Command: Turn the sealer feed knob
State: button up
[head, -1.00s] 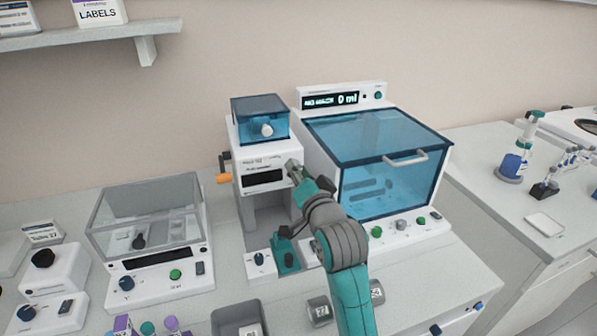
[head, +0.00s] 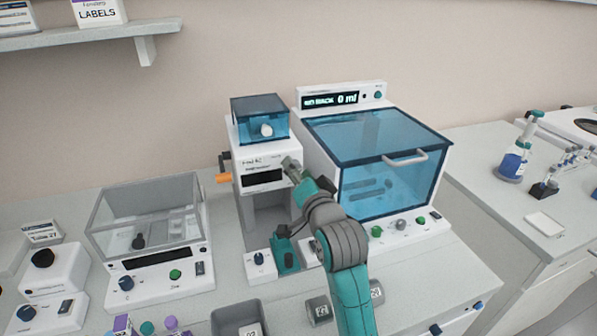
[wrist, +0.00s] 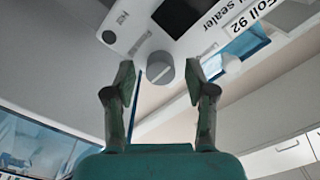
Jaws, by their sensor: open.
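The white foil sealer (head: 267,160) stands at the middle of the bench, with a blue clear lid on top and a dark display on its front. It also shows upside down in the wrist view (wrist: 207,22), with part of its label readable. A round grey knob (wrist: 160,68) with a slot across it sits on its front face. My gripper (head: 291,168) is at the right part of the sealer's front. In the wrist view its open fingers (wrist: 159,80) stand on either side of the knob, with gaps visible. The knob is hidden by my gripper in the head view.
A blue-windowed cabinet machine (head: 385,185) stands close on the right of the sealer. An orange-handled crank (head: 224,177) juts out at its left. A clear-covered device (head: 150,222) stands further left. A grey bin (head: 238,315) and small labelled cylinders (head: 320,309) lie in front.

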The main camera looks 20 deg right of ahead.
jog(key=s, duration=1.2)
dwell(0.3)
